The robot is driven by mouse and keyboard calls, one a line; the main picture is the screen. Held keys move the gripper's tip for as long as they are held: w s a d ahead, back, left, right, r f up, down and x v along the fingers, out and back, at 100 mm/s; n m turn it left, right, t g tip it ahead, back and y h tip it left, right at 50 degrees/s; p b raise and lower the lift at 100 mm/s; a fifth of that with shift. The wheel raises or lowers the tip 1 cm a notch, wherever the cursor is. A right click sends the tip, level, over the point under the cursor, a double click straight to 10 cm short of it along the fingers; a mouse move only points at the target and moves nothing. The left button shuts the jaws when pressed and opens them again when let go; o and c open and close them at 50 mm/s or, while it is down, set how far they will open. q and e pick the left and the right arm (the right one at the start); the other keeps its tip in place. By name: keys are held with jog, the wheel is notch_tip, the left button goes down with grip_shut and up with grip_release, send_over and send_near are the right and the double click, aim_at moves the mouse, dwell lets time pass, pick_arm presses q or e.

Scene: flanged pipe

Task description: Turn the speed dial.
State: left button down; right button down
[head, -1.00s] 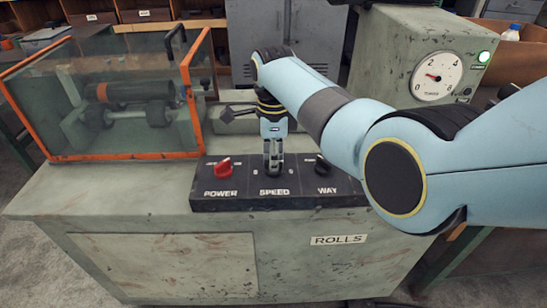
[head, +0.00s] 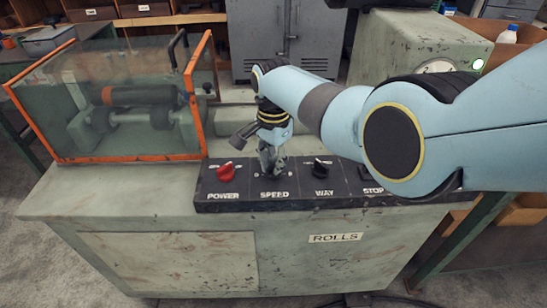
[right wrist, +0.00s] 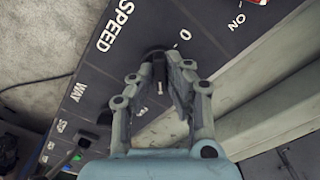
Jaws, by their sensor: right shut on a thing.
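The black control panel (head: 310,200) has labels POWER, SPEED and WAY, with a partly hidden STOP at right. My right gripper (head: 270,166) points down at the SPEED dial and hides most of it in the head view. In the right wrist view, the fingers (right wrist: 163,74) are shut around the dark SPEED dial (right wrist: 157,54), between the SPEED label and a "0" mark. The dial's exact pointing is hard to read. My left gripper is not in view.
The red POWER knob (head: 226,172) is left of the gripper, the black WAY knob (head: 321,166) right. An orange-framed clear guard (head: 205,100) stands at the left over rollers. My right arm partly covers a gauge (head: 437,67) on the cabinet behind.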

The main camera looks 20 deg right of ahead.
jog(key=n+p, duration=0.1)
jog(key=n, duration=0.5)
jog(key=shift+r, duration=0.1)
jog(key=n+p, duration=0.1)
jog(key=n, duration=0.6)
jog(key=shift+n, duration=0.4)
jog(key=n, duration=0.3)
jog(key=shift+n, duration=0.3)
jog(key=n, duration=0.3)
jog(key=shift+n+p, duration=0.3)
jog(key=shift+p, duration=0.05)
jog(key=n, duration=0.6)
jog(key=shift+n, duration=0.4)
jog(key=c, duration=1.4)
grip_release()
